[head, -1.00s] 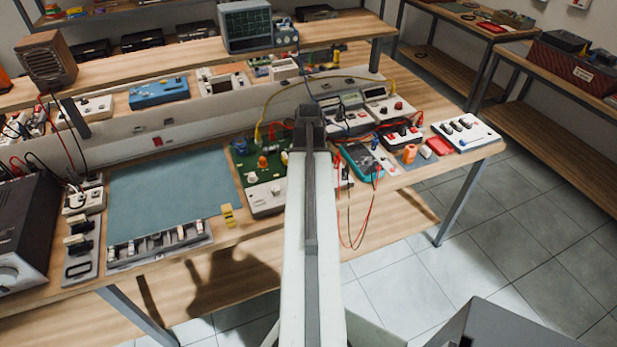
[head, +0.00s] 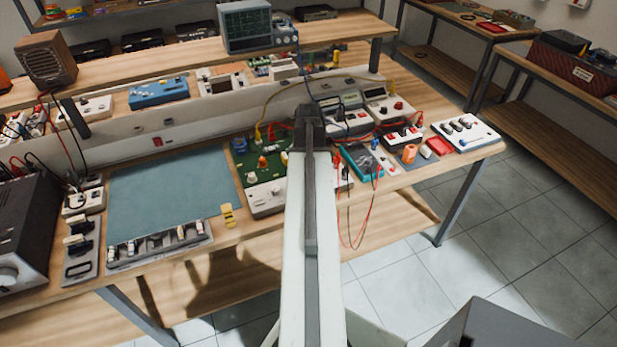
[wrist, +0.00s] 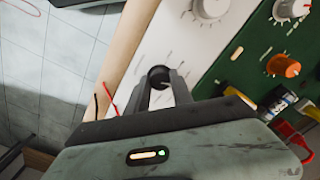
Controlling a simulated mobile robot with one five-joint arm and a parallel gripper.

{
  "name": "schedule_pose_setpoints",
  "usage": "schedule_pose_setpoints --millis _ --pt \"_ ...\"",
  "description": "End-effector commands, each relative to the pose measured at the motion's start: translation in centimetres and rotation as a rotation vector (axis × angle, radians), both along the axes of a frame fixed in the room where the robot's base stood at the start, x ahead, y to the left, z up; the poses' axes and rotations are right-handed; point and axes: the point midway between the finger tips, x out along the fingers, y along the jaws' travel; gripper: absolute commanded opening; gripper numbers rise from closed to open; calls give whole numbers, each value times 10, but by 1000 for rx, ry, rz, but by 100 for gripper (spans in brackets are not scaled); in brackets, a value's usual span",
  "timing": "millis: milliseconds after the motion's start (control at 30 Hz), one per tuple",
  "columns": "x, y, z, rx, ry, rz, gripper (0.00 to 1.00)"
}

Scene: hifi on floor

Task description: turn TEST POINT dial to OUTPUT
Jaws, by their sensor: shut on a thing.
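My gripper (wrist: 160,84) shows in the wrist view, with its two fingers closed around a dark round knob (wrist: 158,74). The knob stands on the white front strip (wrist: 205,42) of a device with a green board (wrist: 250,50). I cannot read the labels, so which setting the knob points to is unclear. In the head view the device's green board (head: 262,170) shows to the left of my arm. My arm hides the gripper and the held knob there.
Grey-white knobs (wrist: 210,8) and an orange knob (wrist: 283,66) sit close by on the device. A teal meter (head: 360,160) with red leads stands right of my arm. A yellow piece (head: 228,215) lies near the front edge. The blue-green mat (head: 170,195) is clear.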

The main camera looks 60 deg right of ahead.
Motion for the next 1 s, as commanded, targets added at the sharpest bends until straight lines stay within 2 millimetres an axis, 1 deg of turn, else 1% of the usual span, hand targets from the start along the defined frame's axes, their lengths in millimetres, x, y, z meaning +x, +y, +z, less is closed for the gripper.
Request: schedule_pose_setpoints --millis 33,267,300,367,400,667,767,867,1000 --pt "2 -1 1 -4 -7 1 0" --pt "3 -1 1 -4 -7 1 0" --pt "3 -1 1 -4 -7 2 30" --pt "2 -1 1 -4 -7 1 47" --pt "2 -1 1 -3 -5 1 49" --pt "1 -1 0 -2 -2 1 49" --pt "1 -1 5 -2 -2 1 49" --pt "1 -1 15 -2 -2 1 49" --pt "1 -1 40 -2 -2 1 49"
